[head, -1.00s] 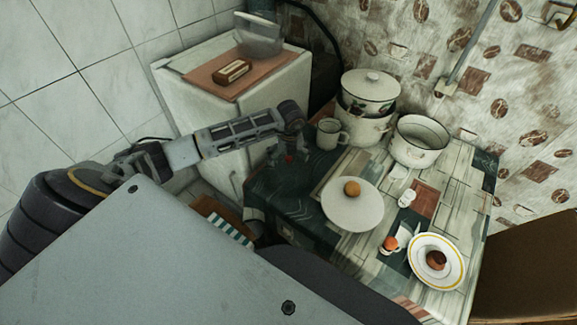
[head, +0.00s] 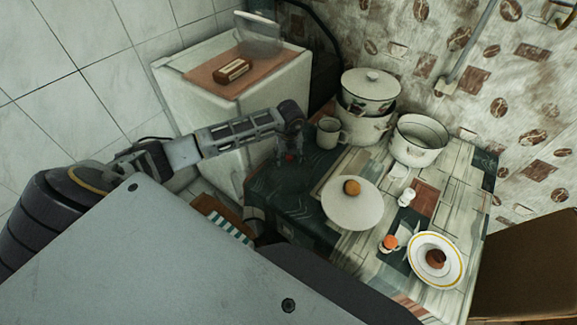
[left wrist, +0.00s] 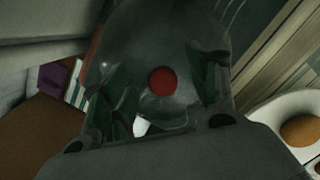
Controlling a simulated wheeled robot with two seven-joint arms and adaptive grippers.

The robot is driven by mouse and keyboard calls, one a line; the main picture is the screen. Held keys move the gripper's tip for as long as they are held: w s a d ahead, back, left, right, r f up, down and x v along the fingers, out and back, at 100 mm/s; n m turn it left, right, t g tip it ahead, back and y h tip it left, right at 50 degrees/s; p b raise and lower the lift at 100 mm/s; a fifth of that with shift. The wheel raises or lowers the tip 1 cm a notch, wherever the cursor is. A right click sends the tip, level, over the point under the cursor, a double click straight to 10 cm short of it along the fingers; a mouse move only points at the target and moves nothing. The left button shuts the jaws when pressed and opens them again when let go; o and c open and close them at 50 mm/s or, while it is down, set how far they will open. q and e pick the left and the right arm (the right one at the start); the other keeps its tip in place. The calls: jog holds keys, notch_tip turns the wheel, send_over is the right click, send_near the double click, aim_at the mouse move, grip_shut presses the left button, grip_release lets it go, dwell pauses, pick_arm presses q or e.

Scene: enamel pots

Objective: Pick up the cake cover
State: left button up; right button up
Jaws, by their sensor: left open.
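The cake cover is a clear, dark-looking dome with a red knob (left wrist: 163,81), filling the middle of the left wrist view. In the left wrist view the fingers (left wrist: 166,88) are open, one on each side of the knob, with nothing gripped. Whether they touch the dome I cannot tell. My right gripper is not in view.
A mug (head: 330,133) and stacked pots (head: 369,92) stand behind the gripper. A white plate with a bun (head: 352,187) lies close to its right. An open pot (head: 420,141) and a yellow-rimmed plate (head: 436,284) are further right. A white cabinet (head: 270,105) stands behind my arm.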

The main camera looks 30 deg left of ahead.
pick_arm(q)
jog(key=shift+s+d+f, duration=0.15)
jog(key=shift+s+f, duration=0.1)
jog(key=shift+f, duration=0.1)
jog(key=c, duration=1)
jog(key=shift+d+f, duration=0.1)
jog(key=shift+a+r, duration=0.25)
jog(key=shift+r, duration=0.45)
jog(key=r, duration=0.3)
jog(key=r+b, duration=0.1)
jog(key=r, duration=0.5)
jog(key=shift+w+r, duration=0.1)
jog(key=shift+w, duration=0.15)
